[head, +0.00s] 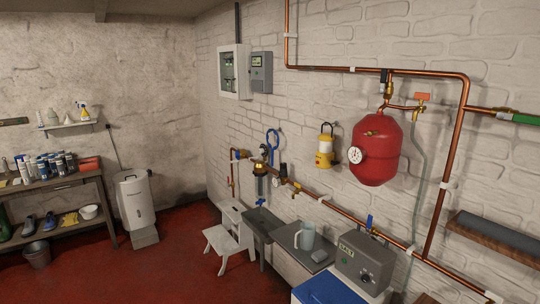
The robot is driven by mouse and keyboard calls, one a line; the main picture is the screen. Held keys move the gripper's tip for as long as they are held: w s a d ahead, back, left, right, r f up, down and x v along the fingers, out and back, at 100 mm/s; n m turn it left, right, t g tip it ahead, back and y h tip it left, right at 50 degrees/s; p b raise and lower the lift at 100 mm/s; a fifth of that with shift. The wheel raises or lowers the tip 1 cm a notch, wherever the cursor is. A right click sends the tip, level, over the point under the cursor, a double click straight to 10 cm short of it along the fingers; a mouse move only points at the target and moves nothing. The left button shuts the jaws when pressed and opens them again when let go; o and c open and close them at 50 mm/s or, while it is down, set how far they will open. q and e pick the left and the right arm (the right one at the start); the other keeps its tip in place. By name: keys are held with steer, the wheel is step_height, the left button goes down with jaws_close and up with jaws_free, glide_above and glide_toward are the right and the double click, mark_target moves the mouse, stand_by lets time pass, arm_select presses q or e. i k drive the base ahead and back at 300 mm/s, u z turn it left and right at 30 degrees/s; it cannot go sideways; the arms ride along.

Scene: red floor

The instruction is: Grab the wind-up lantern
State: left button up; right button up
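A yellow lantern (325,151) with a dark handle hangs on the white brick wall, right of the middle of the head view. It is upright, just left of a red pressure tank (376,150) and above a copper pipe. I cannot make out a winding crank at this size. Neither of my grippers is in view.
Below the lantern stand a grey bench (300,246) with a clear jug (307,235), a grey salt box (364,261) and a blue-lidded box (328,289). A white step stool (229,240) is left of these. Red floor (160,275) is clear at lower left.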

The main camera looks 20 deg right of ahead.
mark_target(325, 154)
steer(key=u, duration=0.15)
steer(key=i, duration=3.1)
steer(key=z, duration=0.9)
